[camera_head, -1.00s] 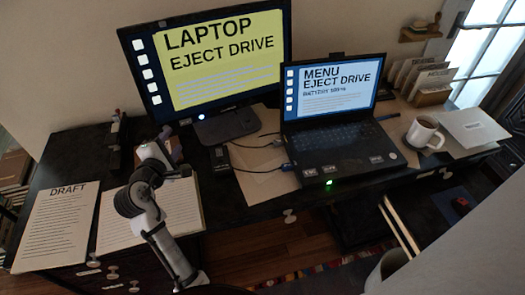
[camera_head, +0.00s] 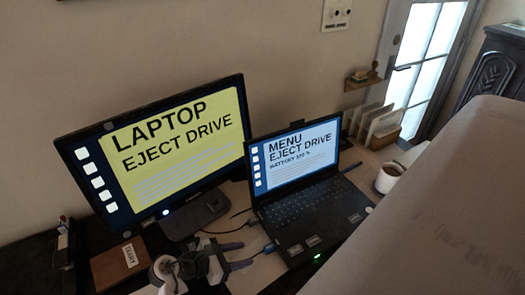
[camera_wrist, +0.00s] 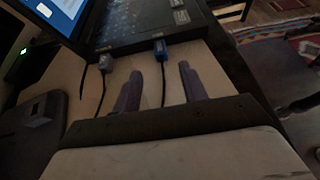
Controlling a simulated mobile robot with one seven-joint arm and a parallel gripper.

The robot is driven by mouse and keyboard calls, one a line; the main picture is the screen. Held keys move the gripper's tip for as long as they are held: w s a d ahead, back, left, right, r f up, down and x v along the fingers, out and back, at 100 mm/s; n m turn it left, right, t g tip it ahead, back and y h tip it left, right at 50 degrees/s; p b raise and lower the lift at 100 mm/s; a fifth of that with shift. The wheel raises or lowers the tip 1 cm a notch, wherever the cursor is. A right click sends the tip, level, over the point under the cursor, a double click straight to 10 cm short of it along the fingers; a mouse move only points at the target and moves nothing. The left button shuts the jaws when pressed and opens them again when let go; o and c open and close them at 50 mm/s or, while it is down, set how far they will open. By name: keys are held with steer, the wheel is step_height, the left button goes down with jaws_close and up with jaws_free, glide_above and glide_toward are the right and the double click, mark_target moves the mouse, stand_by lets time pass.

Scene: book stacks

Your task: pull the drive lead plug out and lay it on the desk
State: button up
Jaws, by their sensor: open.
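The laptop (camera_head: 315,212) stands open on the desk, its screen reading "MENU EJECT DRIVE". Two plugs sit at its left side: a blue one (camera_wrist: 160,48) and a grey one (camera_wrist: 106,63), each with a dark cable. The blue plug also shows in the head view (camera_head: 270,248). I cannot tell by label which is the drive lead plug. My gripper (camera_head: 240,256) is open and empty beside the laptop. In the wrist view its fingers (camera_wrist: 160,78) straddle the blue plug's cable, with the plug just beyond the tips, apart from them.
The monitor (camera_head: 160,150) stands on its dark base (camera_head: 198,214) to the left. A brown box or book (camera_head: 120,265) lies further left. A mug (camera_head: 389,177) and a card holder (camera_head: 378,130) are beyond the laptop. A large pale surface fills the lower right. Bare tan surface (camera_wrist: 205,58) lies beside the plugs.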

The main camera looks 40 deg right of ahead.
mark_target(264, 249)
steer(key=shift+s, duration=0.1)
stand_by(0.3)
steer(key=shift+x, duration=4.5)
jaws_close()
steer(key=shift+a, duration=0.1)
steer(key=shift+w+a, duration=0.3)
steer(key=shift+a, duration=0.65)
steer(key=shift+w+a, duration=0.25)
steer(key=shift+a, duration=0.7)
steer(key=shift+w+a, duration=0.3)
steer(key=shift+a, duration=0.6)
